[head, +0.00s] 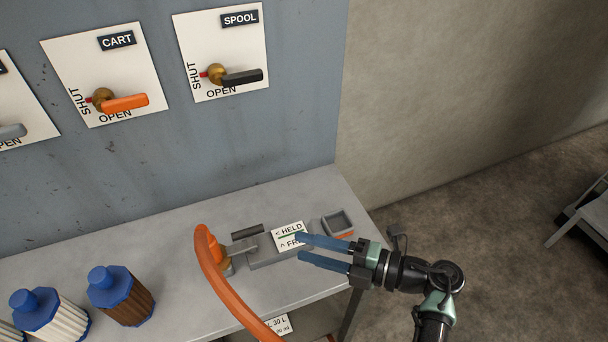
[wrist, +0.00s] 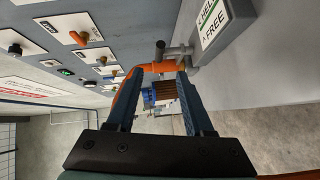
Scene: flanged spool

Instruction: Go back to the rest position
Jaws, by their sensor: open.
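My gripper (head: 298,246) is open and empty above the right part of the grey bench. Its two blue fingers point left and partly cover a white HELD/FREE label (head: 288,229). An orange curved hose or handle (head: 222,292) stands to the left of the fingertips, apart from them in the head view. In the wrist view the gripper (wrist: 160,73) has its fingers spread, and an orange piece (wrist: 158,67) shows between and beyond the tips. I cannot tell its exact distance there.
The grey bench (head: 180,228) carries blue-capped bottles (head: 122,298) at left and a small grey tray (head: 338,224) near the label. The wall panel has a CART valve (head: 125,103) and a SPOOL valve (head: 242,77). Open floor (head: 480,200) lies to the right.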

